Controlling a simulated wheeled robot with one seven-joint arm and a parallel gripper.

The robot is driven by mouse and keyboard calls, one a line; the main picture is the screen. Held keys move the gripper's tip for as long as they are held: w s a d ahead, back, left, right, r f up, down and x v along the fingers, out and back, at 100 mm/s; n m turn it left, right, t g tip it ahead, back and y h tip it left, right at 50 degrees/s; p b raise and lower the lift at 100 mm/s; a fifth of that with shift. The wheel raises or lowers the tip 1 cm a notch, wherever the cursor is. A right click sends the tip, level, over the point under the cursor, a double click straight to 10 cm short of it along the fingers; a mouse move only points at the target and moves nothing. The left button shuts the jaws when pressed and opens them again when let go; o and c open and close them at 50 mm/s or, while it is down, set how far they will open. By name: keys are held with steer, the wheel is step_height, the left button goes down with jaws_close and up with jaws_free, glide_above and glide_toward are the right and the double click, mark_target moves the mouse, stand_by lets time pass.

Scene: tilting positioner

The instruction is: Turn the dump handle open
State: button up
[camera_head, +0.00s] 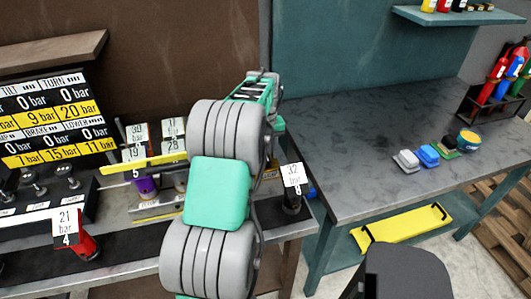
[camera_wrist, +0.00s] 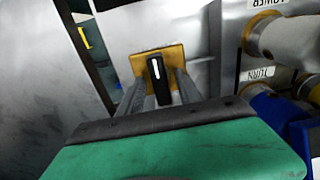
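In the wrist view a black handle (camera_wrist: 158,78) with a white line stands upright on a small yellow plate (camera_wrist: 177,54) fixed to a grey metal panel. No label that I can read names it as the dump handle. My gripper (camera_wrist: 162,88) has its two grey fingers spread, one on each side of the handle. I cannot tell whether either finger touches it. The lower end of the handle runs down between the fingers. In the head view my arm hides the handle, and my fingertips do not show clearly.
The head view shows a gauge board (camera_head: 50,118), a tagged red part (camera_head: 84,246) and a grey workbench (camera_head: 350,135) with free room.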

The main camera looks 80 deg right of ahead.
mark_target(266, 153)
step_height(266, 153, up, 8)
steer(key=shift+f+b, duration=0.1)
steer(key=shift+b, duration=0.5)
